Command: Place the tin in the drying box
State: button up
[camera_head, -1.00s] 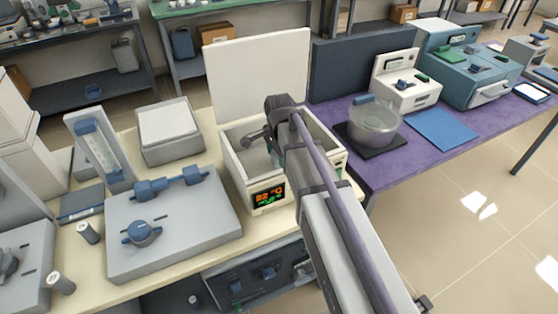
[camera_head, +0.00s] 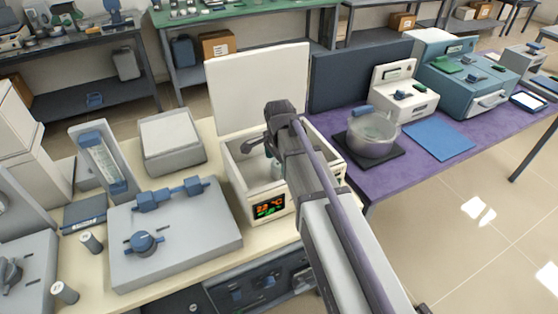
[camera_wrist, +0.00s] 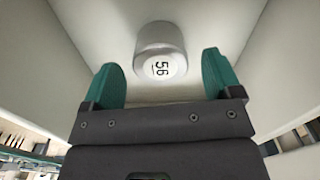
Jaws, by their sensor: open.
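The tin (camera_wrist: 160,40) is a short grey metal cylinder with a white label marked 56, seen in the wrist view. It is between pale walls, inside the open drying box. The white drying box (camera_head: 238,192) has its lid (camera_head: 257,88) raised and a lit display on its front. My gripper (camera_wrist: 161,64) is open, with teal fingers on either side of the label end of the tin. Gaps show between both fingers and the tin, most of which lies beyond the fingertips. In the head view my arm hides the tin and much of the box interior.
A grey device with blue fittings (camera_head: 176,235) stands left of the box, and a white-topped unit (camera_head: 170,142) is behind it. A clear pot (camera_head: 371,133) on a dark pad is to the right. The box walls surround my gripper closely.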

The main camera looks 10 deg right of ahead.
aim_at(279, 164)
notch_tip(279, 164, up, 10)
jog(key=p, duration=0.9)
jog(key=s+n, duration=1.4)
jog(key=s, duration=0.2)
jog(key=shift+d, duration=0.25)
